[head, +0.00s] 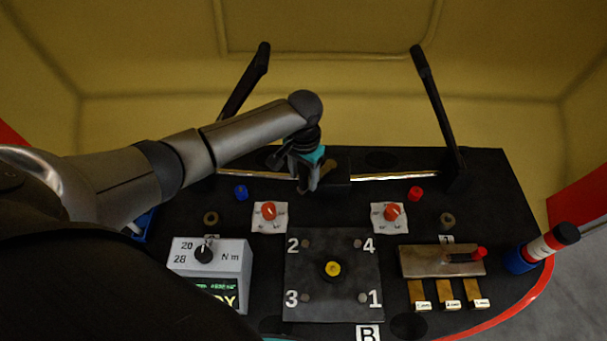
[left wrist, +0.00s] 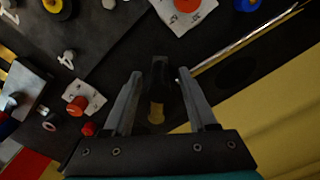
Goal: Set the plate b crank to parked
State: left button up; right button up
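A dark square plate (head: 322,251), its corners numbered 1 to 4, lies in the middle of the console, with a yellow knob (head: 333,268) at its centre and a B label (head: 368,334) below it. I cannot tell which part is the plate b crank. My left gripper (head: 308,182) is above the console behind this plate, beside a dark block (head: 337,178). In the left wrist view its fingers (left wrist: 160,74) are apart, with a dark piece with a brass-coloured end (left wrist: 156,112) in line with the gap; contact is not visible. My right gripper is out of view.
Two black levers (head: 434,95) (head: 247,78) rise at the back. Red knobs on white labels (head: 268,211) (head: 391,212) flank the plate. A readout box (head: 211,262) stands left, a brass plate with a red-tipped arm (head: 425,263) right. A yellow wall closes the back.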

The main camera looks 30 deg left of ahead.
pick_arm(q)
grip_shut()
dwell(1.2)
